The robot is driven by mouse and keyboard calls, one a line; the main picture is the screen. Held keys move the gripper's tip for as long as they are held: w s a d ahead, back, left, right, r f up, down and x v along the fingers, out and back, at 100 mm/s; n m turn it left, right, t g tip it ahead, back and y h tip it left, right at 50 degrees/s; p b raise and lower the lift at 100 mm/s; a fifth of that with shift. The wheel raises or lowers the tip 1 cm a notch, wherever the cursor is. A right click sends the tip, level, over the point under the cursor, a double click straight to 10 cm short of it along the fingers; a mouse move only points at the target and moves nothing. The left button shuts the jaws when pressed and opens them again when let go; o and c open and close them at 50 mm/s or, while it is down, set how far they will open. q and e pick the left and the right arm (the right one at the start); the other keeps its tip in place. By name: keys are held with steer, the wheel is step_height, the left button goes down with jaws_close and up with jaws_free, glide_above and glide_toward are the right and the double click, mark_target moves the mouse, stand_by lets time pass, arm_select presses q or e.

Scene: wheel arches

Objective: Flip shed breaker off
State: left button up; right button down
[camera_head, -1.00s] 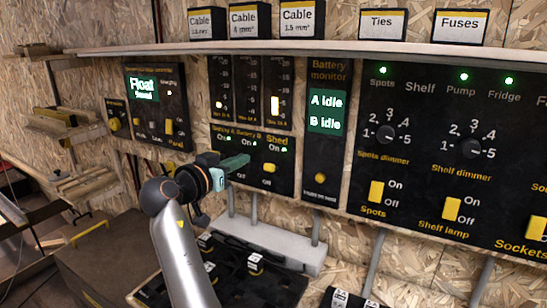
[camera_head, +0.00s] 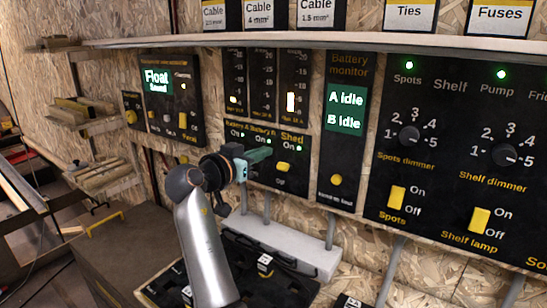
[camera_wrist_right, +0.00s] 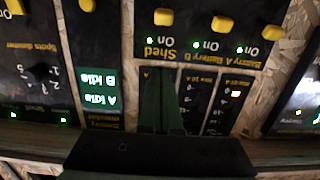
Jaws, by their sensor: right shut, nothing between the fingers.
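The Shed breaker (camera_head: 283,167) is a yellow switch on the black battery panel, below its "Shed" and "On" labels. A small green light beside "On" is lit. The switch also shows at the top of the right wrist view (camera_wrist_right: 163,17), where the panel appears upside down. My right gripper (camera_head: 268,152) is shut and empty, its green fingers just left of and above the switch in the head view. In the wrist view the shut fingers (camera_wrist_right: 161,95) cover part of the meter panel beyond the "Shed" label. I cannot tell whether they touch the panel. My left gripper is out of view.
Two more yellow breakers (camera_wrist_right: 222,23) sit beside the Shed one. The Battery monitor (camera_head: 345,125) is to the right, then the Shelf panel (camera_head: 450,150). A shelf (camera_head: 330,45) runs above. Grey conduits (camera_head: 331,230) and a pale ledge (camera_head: 300,248) lie below.

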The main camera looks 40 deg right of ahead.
steer(key=p, duration=0.2)
glide_above(281, 168)
steer(key=d, duration=0.2)
steer(key=shift+w+a+f, duration=0.2)
steer(key=shift+a+f, duration=0.05)
steer(key=shift+f, duration=0.15)
steer(key=f, duration=0.1)
steer(key=a, duration=0.1)
steer(key=f, duration=0.1)
steer(key=shift+s+a+f, duration=0.2)
steer(key=shift+a+f, duration=0.05)
steer(key=shift+f, duration=0.05)
steer(key=shift+s+a+f, duration=0.1)
steer(key=shift+a+f, duration=0.2)
steer(key=shift+f, duration=0.3)
